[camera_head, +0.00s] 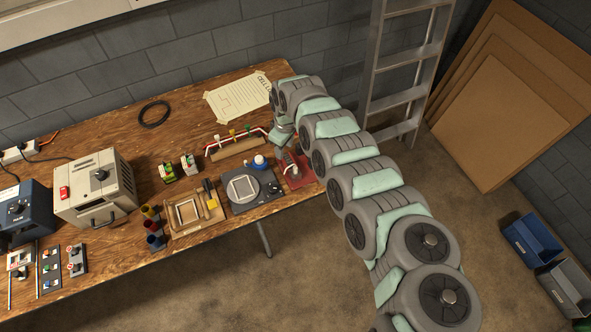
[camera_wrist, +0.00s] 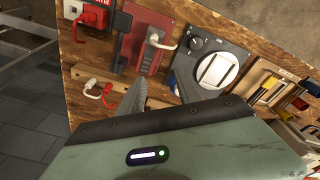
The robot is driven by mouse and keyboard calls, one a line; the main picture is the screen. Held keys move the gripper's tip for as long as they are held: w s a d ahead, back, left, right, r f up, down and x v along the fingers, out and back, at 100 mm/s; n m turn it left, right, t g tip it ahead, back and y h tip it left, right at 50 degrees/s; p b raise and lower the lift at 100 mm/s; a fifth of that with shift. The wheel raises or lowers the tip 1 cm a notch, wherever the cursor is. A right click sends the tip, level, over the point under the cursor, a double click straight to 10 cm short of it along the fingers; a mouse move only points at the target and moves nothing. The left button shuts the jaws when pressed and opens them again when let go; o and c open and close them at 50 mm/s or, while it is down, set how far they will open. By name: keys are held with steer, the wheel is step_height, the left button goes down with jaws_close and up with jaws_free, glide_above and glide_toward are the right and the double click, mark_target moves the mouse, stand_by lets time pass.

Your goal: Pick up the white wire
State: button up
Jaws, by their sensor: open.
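A wooden strip (camera_head: 238,149) on the bench carries a red wire (camera_head: 226,144) and small coloured clips. In the wrist view, short white wire (camera_wrist: 94,88) curves up at the strip's edge, close beside the red wire (camera_wrist: 107,101). How far the white wire runs is hidden behind my gripper. My gripper (camera_wrist: 161,84) is open, with nothing visible between its fingers. The left finger is to the right of the wires and apart from them in the picture. In the head view, my gripper (camera_head: 281,135) is partly hidden at the strip's right end.
A wooden tray (camera_head: 192,222) and a beige box (camera_head: 97,188) stand farther left.

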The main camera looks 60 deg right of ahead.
steer(key=g, duration=0.1)
glide_above(296, 168)
steer(key=shift+y, duration=0.3)
step_height(296, 168, down, 4)
steer(key=shift+s+f+b, duration=0.15)
steer(key=shift+f+b, duration=0.05)
steer(key=shift+b, duration=0.4)
steer(key=f+b, duration=0.1)
steer(key=f, duration=0.1)
steer(key=f+b, duration=0.2)
steer(key=f, duration=0.1)
steer(key=shift+w+f, duration=0.2)
steer(key=shift+f, duration=0.15)
steer(key=shift+c, duration=0.2)
jaws_close()
